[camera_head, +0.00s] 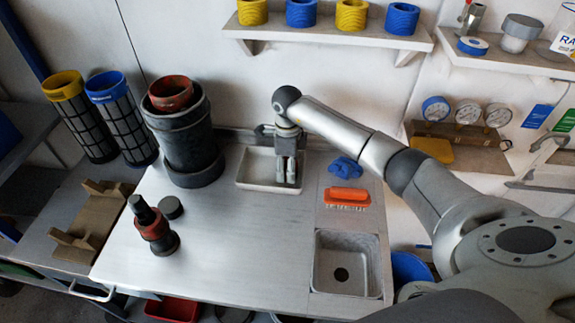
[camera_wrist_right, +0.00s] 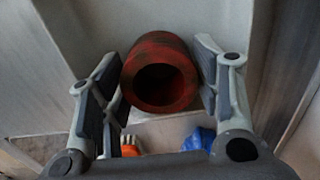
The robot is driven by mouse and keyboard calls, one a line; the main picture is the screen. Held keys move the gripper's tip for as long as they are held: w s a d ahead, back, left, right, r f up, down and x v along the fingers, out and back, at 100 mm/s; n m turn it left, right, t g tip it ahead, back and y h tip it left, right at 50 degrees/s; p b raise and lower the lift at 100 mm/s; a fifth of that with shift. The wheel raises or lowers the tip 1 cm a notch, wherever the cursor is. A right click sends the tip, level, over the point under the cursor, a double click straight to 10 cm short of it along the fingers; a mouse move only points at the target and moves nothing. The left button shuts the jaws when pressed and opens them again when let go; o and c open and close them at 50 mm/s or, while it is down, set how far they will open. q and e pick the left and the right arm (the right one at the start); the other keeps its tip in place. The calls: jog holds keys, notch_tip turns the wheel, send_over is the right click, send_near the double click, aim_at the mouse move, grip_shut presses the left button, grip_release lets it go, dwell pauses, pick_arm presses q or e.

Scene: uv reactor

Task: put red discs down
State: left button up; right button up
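My right gripper (camera_head: 287,168) reaches down into the white tray (camera_head: 248,184) at the back of the worktop. In the right wrist view, a hollow red disc (camera_wrist_right: 160,42), dark-streaked and shaped like a short thick ring, sits snugly between the two fingers (camera_wrist_right: 160,75). In the head view this piece is hidden by the gripper. My left gripper is out of view.
A large black cylinder (camera_head: 185,130) with a red ring (camera_head: 171,92) on top stands left of the tray. A red-black fitting (camera_head: 155,232) and dark disc (camera_head: 171,207) stand front left. An orange brush (camera_head: 347,196), blue cloth (camera_head: 346,168) and sink (camera_head: 347,268) lie right. The worktop's middle is clear.

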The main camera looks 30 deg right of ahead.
jog(key=shift+o, duration=0.8)
jog(key=shift+r, duration=0.15)
notch_tip(320, 180, up, 8)
jog(key=b, duration=0.1)
jog(key=shift+f, duration=0.2)
